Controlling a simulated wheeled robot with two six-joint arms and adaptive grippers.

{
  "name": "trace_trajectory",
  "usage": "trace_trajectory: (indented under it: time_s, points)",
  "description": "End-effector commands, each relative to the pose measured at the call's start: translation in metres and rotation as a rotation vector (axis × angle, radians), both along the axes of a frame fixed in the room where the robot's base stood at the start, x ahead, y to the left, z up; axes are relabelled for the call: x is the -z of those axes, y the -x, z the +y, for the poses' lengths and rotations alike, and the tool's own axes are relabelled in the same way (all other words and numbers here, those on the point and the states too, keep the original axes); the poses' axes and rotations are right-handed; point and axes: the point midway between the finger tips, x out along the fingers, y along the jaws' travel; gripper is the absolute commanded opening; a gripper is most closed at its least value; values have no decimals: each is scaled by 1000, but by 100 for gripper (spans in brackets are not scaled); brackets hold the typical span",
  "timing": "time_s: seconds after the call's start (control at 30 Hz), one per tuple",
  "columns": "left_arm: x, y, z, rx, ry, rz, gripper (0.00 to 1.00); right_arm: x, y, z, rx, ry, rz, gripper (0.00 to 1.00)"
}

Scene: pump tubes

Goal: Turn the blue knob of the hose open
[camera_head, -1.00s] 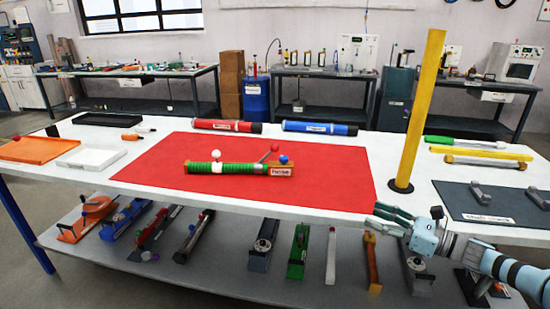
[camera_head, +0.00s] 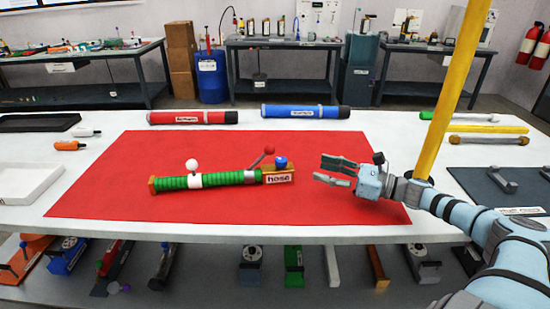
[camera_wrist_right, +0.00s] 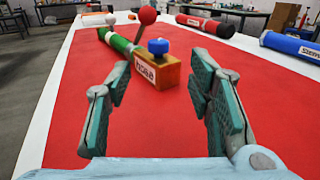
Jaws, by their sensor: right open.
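The green ribbed hose (camera_head: 210,180) lies on the red mat (camera_head: 120,205), with a wooden end block labelled "hose" (camera_head: 278,176) at its right end. The blue knob (camera_head: 281,162) sits on top of that block; it also shows in the right wrist view (camera_wrist_right: 158,46). A red ball lever (camera_head: 269,149) and a white ball (camera_head: 191,164) stand along the hose. My right gripper (camera_head: 330,172) is open and empty, to the right of the block and apart from it. In the right wrist view the knob and block stand ahead, between the spread fingers (camera_wrist_right: 160,100). My left gripper is not in view.
A red tube (camera_head: 192,118) and a blue tube (camera_head: 305,111) lie behind the mat. A yellow post (camera_head: 452,95) stands close to my right arm. A white tray (camera_head: 25,182) is at the left. The mat in front of the hose is clear.

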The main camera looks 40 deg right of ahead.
Motion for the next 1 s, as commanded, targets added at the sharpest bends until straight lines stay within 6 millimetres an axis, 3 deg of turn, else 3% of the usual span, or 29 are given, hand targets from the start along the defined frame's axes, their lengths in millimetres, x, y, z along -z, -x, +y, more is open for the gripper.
trace_trajectory:
  time_s: [0.07,0.17,0.37,0.63,1.0]
  points:
    - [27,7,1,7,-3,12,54,9,-14,9,-2,2,-9,48]
    - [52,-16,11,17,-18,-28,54,12,-36,21,-3,0,-15,48]
    - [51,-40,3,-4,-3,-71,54,2,-66,36,2,-4,-13,48]
    - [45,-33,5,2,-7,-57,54,-1,-101,55,2,-5,-9,48]
    - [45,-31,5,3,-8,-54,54,1,-112,61,3,1,-2,48]
